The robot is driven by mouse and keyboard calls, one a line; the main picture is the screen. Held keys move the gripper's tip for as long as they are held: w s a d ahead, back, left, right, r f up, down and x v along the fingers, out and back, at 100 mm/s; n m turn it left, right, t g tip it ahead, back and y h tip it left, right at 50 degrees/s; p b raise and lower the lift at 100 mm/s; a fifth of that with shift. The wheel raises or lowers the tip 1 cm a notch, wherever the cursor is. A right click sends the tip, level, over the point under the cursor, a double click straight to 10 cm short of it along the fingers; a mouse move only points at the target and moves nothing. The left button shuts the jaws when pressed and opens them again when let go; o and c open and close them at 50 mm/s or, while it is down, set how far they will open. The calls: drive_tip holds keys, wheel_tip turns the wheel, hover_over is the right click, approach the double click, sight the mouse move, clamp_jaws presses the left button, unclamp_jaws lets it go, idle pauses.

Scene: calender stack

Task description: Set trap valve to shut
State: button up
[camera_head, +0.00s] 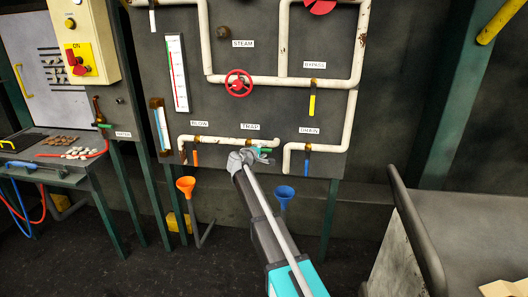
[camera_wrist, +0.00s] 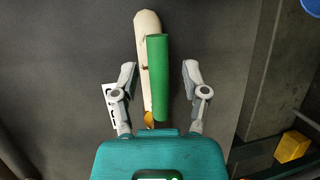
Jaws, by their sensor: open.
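The trap valve's green handle (camera_head: 265,150) shows just below the TRAP label (camera_head: 250,126) on the dark panel, partly hidden by my gripper (camera_head: 247,157). In the wrist view the green handle (camera_wrist: 160,85) lies roughly in line with the cream pipe (camera_wrist: 148,28) and covers part of it. My gripper (camera_wrist: 160,78) is open, with one finger on each side of the handle. Gaps show between the handle and both fingers. The valve body is mostly hidden behind the handle.
The orange blow handle (camera_head: 195,157) and blue drain handle (camera_head: 306,165) hang down on either side. A yellow bypass handle (camera_head: 312,105) and red steam wheel (camera_head: 238,83) are above. An orange funnel (camera_head: 186,185) and blue funnel (camera_head: 284,192) stand below.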

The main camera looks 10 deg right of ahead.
clamp_jaws()
drive_tip(key=shift+d, duration=0.2)
drive_tip(key=shift+a, duration=0.1)
drive_tip(key=shift+f, duration=0.15)
drive_tip(key=w+a+f+m+t+y+b, duration=0.1)
drive_tip(key=w+a+f+m+y+b, duration=0.1)
drive_tip(key=a+f+m+y+b, duration=0.2)
drive_tip(key=shift+a+f+m+t+y, duration=0.3)
drive_tip(key=shift+a+f+m+y, duration=1.75)
drive_tip(key=shift+m, duration=2.05)
drive_tip(key=shift+w+d+r+y, duration=0.15)
drive_tip(key=shift+d+r+y, duration=0.25)
drive_tip(key=shift+r+y, duration=0.1)
